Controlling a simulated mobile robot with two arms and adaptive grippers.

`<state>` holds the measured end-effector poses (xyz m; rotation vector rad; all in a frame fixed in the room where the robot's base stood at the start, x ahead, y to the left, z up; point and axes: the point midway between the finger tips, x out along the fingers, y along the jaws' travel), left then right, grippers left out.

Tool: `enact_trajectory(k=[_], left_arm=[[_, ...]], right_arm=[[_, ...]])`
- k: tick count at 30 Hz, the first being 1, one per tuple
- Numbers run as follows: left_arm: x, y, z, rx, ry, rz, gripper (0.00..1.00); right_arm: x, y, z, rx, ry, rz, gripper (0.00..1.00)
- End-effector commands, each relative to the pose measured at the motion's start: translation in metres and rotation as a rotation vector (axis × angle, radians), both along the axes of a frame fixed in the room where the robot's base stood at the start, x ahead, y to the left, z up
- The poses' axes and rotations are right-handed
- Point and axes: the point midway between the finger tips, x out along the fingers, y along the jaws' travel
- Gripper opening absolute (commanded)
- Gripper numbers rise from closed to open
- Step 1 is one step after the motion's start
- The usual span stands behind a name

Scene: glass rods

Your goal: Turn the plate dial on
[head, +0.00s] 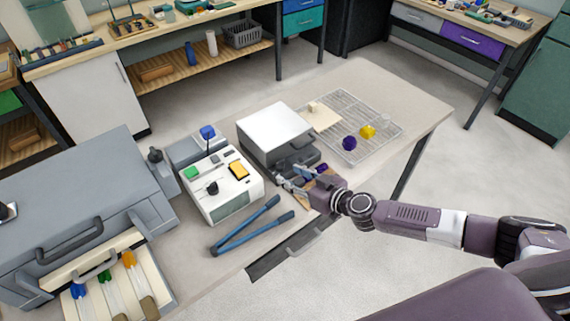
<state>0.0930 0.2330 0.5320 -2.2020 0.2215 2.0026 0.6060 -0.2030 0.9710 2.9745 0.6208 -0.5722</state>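A white-topped box unit (274,131) with a dark front and a handle stands on the bench. Left of it is a white instrument (225,188) with a black knob (212,188), a green button (191,173) and a yellow button (239,170) on its top. I cannot tell which one is the plate, and no dial on the box unit's front shows clearly. My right gripper (293,177) is just in front of the box unit's dark front, its fingertips close to it. The fingers are too small to tell open from shut. My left gripper is not in view.
Blue-handled tongs (243,229) lie at the bench front. A wire rack (365,110) at the right holds a purple piece (349,143) and a yellow piece (367,131). A grey cabinet (70,205) with an open drawer of coloured-handled tools stands at left.

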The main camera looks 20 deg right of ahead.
Motion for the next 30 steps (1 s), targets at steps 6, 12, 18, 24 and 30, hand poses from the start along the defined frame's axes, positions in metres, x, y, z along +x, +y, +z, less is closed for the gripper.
enact_trajectory(k=[6,12,18,24,30], left_arm=[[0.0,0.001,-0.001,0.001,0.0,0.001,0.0],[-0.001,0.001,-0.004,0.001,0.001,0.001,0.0],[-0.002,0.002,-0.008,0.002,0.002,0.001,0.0],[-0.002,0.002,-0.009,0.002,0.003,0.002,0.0],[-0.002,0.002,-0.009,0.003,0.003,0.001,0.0]], right_arm=[[0.018,-0.023,-0.009,-0.032,0.007,-0.062,0.39],[0.045,-0.013,-0.021,-0.031,0.007,-0.062,0.39],[0.067,-0.004,-0.03,-0.029,0.007,-0.06,0.39],[0.076,-0.001,-0.034,-0.03,0.007,-0.059,0.39],[0.076,-0.001,-0.034,-0.029,0.008,-0.058,0.39]])
